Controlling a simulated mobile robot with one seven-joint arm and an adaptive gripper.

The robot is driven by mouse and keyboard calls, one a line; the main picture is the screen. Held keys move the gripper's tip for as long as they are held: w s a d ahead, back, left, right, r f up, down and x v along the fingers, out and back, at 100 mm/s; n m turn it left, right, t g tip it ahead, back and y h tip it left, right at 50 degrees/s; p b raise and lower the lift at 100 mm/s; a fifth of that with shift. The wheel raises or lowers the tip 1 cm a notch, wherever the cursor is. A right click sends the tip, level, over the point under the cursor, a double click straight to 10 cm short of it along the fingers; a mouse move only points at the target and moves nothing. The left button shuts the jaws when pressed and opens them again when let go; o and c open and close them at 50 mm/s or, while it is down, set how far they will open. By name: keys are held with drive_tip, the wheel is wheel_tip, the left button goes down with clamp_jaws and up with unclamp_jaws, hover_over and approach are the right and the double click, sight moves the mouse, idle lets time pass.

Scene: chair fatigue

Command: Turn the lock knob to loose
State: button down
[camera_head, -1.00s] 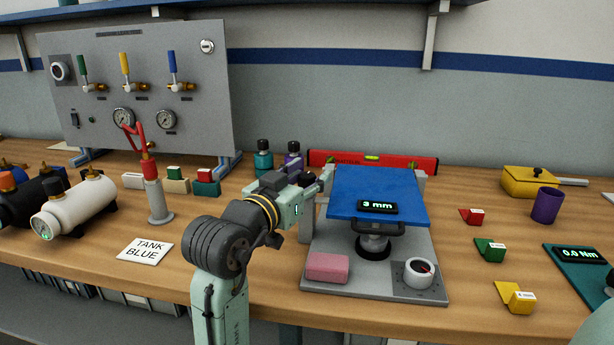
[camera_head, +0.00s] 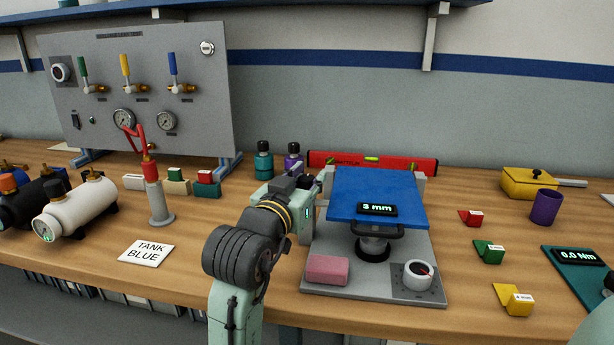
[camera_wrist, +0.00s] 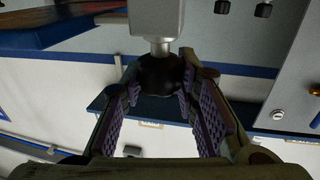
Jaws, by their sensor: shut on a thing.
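A dark round knob (camera_wrist: 160,74) on a short metal stem sticks out of a light grey block (camera_wrist: 157,18) in the wrist view. My gripper (camera_wrist: 160,92) is shut on this knob, with purple ribbed pads on either side of it. In the head view my gripper (camera_head: 316,183) is at the left edge of the blue seat plate (camera_head: 378,190), by a grey post. The knob is hidden there behind my gripper. No loose or locked marking on it is readable. A display (camera_head: 377,209) on the plate reads 3 mm.
A red spirit level (camera_head: 385,163) lies behind the plate. Two small bottles (camera_head: 263,163) stand just behind my arm. Bare table lies in front of the TANK BLUE card (camera_head: 146,254).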

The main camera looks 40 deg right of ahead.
sight(303, 183)
drive_tip(key=c, duration=1.2)
unclamp_jaws()
drive_tip(key=v, duration=0.7)
drive_tip(key=shift+s+a, duration=0.15)
drive_tip(key=shift+a, duration=0.05)
